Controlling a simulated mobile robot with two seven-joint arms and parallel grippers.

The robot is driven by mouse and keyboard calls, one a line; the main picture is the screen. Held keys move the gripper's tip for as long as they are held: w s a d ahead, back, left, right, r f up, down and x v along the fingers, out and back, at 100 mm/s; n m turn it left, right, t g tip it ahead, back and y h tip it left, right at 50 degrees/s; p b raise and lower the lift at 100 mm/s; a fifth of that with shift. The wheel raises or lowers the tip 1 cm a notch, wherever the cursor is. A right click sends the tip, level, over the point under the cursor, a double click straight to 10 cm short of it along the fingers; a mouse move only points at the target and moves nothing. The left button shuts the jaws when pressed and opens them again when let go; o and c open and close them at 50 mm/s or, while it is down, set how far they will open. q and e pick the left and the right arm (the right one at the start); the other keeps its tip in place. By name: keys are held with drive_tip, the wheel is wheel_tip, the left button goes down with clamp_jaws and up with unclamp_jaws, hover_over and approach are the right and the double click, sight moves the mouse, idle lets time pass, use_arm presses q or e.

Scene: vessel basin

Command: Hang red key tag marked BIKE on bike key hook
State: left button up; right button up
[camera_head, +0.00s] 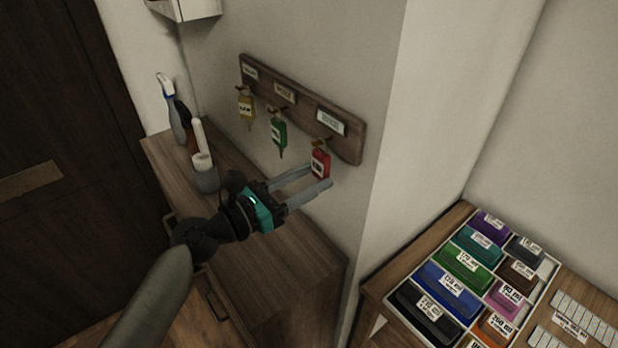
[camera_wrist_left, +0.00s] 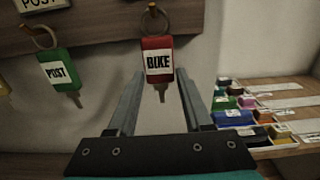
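The red key tag marked BIKE (camera_wrist_left: 158,62) hangs by its ring from the rightmost hook of the wooden key rack; in the head view the red tag (camera_head: 320,162) is below the rightmost label. My left gripper (camera_head: 322,176) is just in front of and below the tag. Its two fingers, also in the left wrist view (camera_wrist_left: 160,82), are spread apart with the tag between and beyond their tips, and no finger visibly touches it. The hook is partly hidden behind the ring. My right gripper is not in view.
On the wooden rack (camera_head: 300,106) a green POST tag (camera_head: 279,131) and a yellow tag (camera_head: 246,104) hang to the left. A wooden cabinet (camera_head: 290,255) stands below, with bottles at its far end. A tray of coloured boxes (camera_head: 397,308) is right of the wall corner.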

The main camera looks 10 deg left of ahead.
use_arm(q)
drive_tip(key=o, duration=0.4)
drive_tip(key=shift+s+a, duration=0.1)
drive_tip(key=shift+s+a+f, duration=0.1)
drive_tip(key=shift+s+a, duration=0.1)
drive_tip(key=shift+s, duration=0.05)
drive_tip(key=b+v, duration=0.3)
drive_tip(key=v, duration=1.1)
drive_tip(key=shift+s, duration=0.15)
